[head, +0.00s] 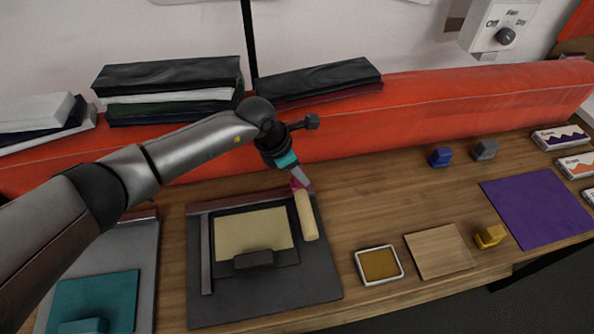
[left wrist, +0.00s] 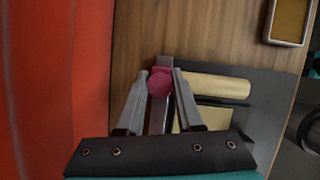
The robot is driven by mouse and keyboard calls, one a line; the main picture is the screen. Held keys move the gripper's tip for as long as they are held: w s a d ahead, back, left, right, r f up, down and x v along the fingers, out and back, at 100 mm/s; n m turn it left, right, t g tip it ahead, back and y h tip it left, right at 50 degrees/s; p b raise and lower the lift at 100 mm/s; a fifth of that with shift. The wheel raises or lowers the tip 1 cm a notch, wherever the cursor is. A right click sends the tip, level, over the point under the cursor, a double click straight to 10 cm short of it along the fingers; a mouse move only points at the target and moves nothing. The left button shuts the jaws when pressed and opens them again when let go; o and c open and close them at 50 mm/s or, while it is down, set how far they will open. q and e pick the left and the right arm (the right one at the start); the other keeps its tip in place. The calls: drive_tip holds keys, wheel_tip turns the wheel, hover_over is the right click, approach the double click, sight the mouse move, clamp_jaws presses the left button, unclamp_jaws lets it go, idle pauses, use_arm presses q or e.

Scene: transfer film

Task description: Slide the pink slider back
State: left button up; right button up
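The pink slider (head: 297,184) is a small pink knob on a dark rail (left wrist: 157,118) along the back edge of a dark grey board (head: 315,282). It is at the right end of that rail, beside a cream roller (head: 306,215). My left gripper (head: 300,180) reaches down to it from behind. In the left wrist view the pink knob (left wrist: 160,82) fills the gap between the two fingertips, which appear closed on its sides. The gripper hides part of the knob in the head view. My right gripper is not in view.
A cream sheet (head: 250,233) with a dark block (head: 253,260) lies on the board. A tray with a tan pad (head: 379,265) and a wooden square (head: 438,250) lie to the right. A red ledge (head: 440,100) with stacked books runs behind.

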use_arm(q)
drive_tip(key=o, duration=0.4)
drive_tip(key=v, duration=1.5)
drive_tip(key=shift+r, duration=0.2)
